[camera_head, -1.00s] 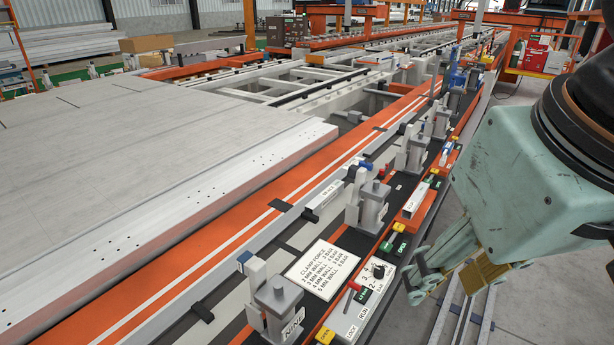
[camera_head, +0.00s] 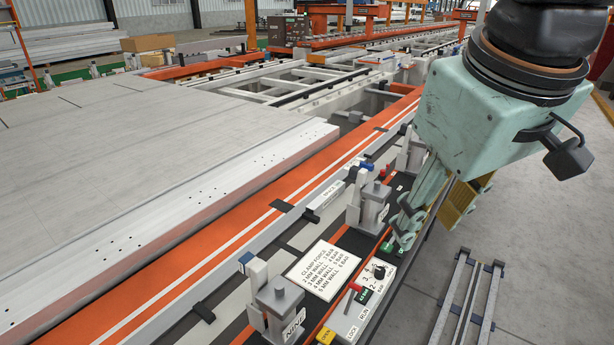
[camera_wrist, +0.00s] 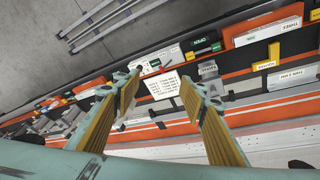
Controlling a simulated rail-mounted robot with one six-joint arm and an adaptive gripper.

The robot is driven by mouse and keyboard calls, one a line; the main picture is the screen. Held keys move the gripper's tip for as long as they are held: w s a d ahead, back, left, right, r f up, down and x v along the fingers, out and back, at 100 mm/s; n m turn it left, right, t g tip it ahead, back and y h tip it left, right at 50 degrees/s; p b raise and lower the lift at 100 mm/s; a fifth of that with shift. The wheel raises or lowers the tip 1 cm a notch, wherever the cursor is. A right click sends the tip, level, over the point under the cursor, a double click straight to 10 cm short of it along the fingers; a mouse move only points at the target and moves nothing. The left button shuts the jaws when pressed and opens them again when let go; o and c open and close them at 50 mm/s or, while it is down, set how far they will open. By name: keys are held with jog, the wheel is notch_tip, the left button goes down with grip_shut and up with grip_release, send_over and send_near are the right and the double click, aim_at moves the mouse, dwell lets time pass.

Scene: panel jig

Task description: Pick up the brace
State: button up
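I cannot tell for certain which part is the brace. A pale labelled bar (camera_head: 325,195) lies beside the orange rail, its text too small to read. A labelled bar (camera_wrist: 292,77) also lies at the right of the wrist view, and another pale bar (camera_wrist: 275,32) sits in an orange holder above it. My gripper (camera_head: 424,228) hangs over the clamp strip, right of the first bar. In the wrist view my gripper (camera_wrist: 160,82) has its fingers apart, with nothing held between them. It hides part of the strip in the head view.
A clamp-force card (camera_head: 323,268) and a control box (camera_head: 362,303) with a red lever lie on the strip. Grey clamps (camera_head: 277,304) stand along it. A large pale panel (camera_head: 130,170) fills the left. Metal rails (camera_head: 473,300) lie on the floor at right.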

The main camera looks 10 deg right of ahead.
jog(key=w+f+n+h+p, duration=0.3)
jog(key=w+n, duration=0.9)
jog(key=w, duration=2.4)
jog(key=w+a+f+n, duration=0.2)
jog(key=w+f+n, duration=0.4)
jog(key=w+f, duration=0.6)
jog(key=w+a+f+n+p, duration=0.1)
jog(key=w+a+f+n, duration=0.2)
jog(key=w+f, duration=1)
jog(key=shift+w+n+g+y+p, duration=0.3)
jog(key=shift+w+n, duration=0.6)
jog(key=shift+n, duration=0.8)
jog(key=shift+d+f, duration=0.1)
jog(key=shift+f, duration=0.05)
jog(key=b, duration=0.2)
send_over(327, 195)
jog(key=s+a, duration=0.2)
jog(key=f, duration=0.7)
jog(key=shift+w+d+f, duration=0.15)
jog(key=shift+w+f, duration=0.1)
jog(key=shift+f, duration=0.15)
jog(key=shift+f, duration=0.1)
